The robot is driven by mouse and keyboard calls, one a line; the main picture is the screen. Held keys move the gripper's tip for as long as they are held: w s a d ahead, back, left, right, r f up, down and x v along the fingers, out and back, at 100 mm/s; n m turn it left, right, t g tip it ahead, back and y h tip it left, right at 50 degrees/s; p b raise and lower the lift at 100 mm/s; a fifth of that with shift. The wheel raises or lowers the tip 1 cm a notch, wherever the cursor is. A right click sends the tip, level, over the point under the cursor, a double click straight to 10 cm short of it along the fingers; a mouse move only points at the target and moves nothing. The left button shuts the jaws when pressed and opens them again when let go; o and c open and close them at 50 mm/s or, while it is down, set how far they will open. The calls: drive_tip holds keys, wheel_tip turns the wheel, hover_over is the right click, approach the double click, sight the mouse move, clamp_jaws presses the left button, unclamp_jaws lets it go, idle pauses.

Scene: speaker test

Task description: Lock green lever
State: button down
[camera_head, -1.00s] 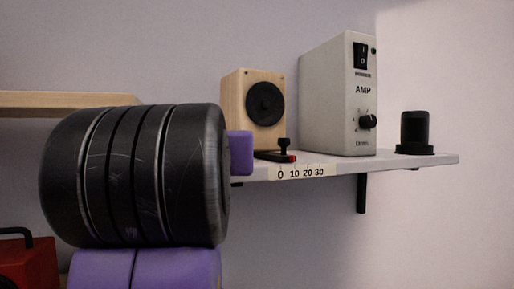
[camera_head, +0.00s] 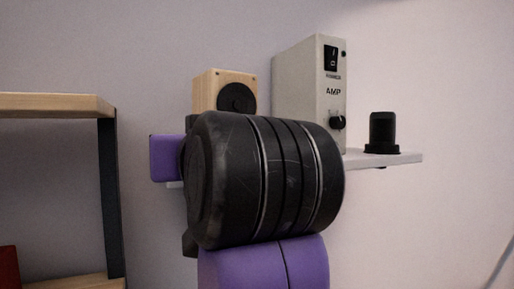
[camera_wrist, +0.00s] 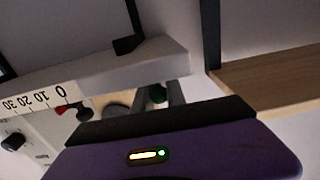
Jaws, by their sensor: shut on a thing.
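The green lever (camera_wrist: 157,94) shows as a small dark green piece at the end of the white shelf in the wrist view. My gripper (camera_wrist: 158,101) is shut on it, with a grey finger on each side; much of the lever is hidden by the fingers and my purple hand. In the head view my black and purple arm covers the lever and the fingertips.
The shelf (camera_head: 405,158) holds a wooden speaker (camera_head: 222,90), a grey amp (camera_head: 300,85) and a black cylinder (camera_head: 383,132). A red slider (camera_wrist: 67,110) sits by the 0 of the scale (camera_wrist: 40,101). A wooden rack (camera_head: 55,103) stands left.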

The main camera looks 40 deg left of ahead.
drive_tip(key=shift+w, duration=0.1)
drive_tip(key=c, duration=1.4)
unclamp_jaws()
drive_tip(key=shift+o, duration=0.2)
drive_tip(key=b+v, duration=0.2)
drive_tip(key=v, duration=0.6)
drive_tip(key=shift+a+r, duration=0.1)
